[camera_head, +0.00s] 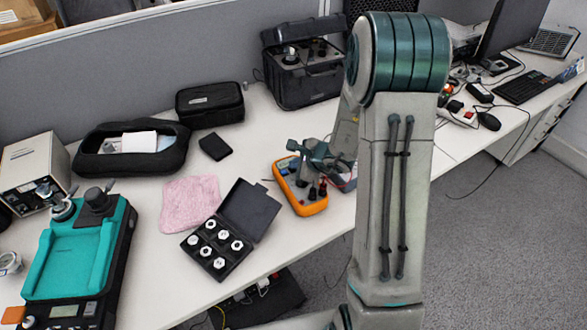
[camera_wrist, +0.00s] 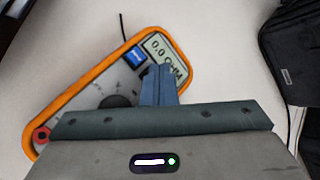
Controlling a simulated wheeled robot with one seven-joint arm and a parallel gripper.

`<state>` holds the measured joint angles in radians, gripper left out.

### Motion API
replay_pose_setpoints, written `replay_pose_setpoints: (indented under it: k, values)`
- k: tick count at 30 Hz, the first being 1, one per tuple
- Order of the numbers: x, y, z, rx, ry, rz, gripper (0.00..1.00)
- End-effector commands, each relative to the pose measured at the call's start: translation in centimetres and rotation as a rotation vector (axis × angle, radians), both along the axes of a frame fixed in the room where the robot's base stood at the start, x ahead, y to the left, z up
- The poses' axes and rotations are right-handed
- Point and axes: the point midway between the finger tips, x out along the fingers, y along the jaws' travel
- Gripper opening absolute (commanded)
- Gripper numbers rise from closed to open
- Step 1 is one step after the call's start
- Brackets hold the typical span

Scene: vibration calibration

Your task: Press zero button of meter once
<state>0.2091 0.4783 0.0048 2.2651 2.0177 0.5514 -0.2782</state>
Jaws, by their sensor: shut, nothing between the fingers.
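The orange-rimmed meter (camera_head: 308,208) lies on the white table, partly hidden under my gripper. In the wrist view the meter (camera_wrist: 87,87) shows a display (camera_wrist: 160,50) reading about 0.0 OHM. A blue button-like patch (camera_wrist: 135,57) sits just left of the display; its label is too small to read. A dark round knob (camera_wrist: 116,101) is partly covered by my gripper. My gripper (camera_wrist: 159,70) is shut and empty, its fingertips over the meter face close to the blue patch and the display's lower edge. I cannot tell whether they touch the meter.
An open black case with several white-topped pieces (camera_head: 220,245) and a pink cloth (camera_head: 190,203) lie left of the meter. A teal device (camera_head: 75,250) is at far left.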

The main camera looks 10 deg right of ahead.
Motion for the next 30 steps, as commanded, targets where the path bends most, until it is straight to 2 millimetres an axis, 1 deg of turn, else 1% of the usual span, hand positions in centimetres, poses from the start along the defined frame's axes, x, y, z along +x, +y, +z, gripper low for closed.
replay_pose_setpoints:
  k: [8, 18, 27, 30]
  values:
    - [0.0, 0.0, 0.0, -0.001, 0.001, 0.0, 0.0]
    - [0.0, 0.0, 1.6, -0.001, 0.0, -0.001, 0.0]
    - [0.0, 0.0, 1.6, -0.001, 0.0, -0.001, 0.0]
    - [0.0, 0.0, 1.9, -0.001, 0.0, 0.0, 0.0]
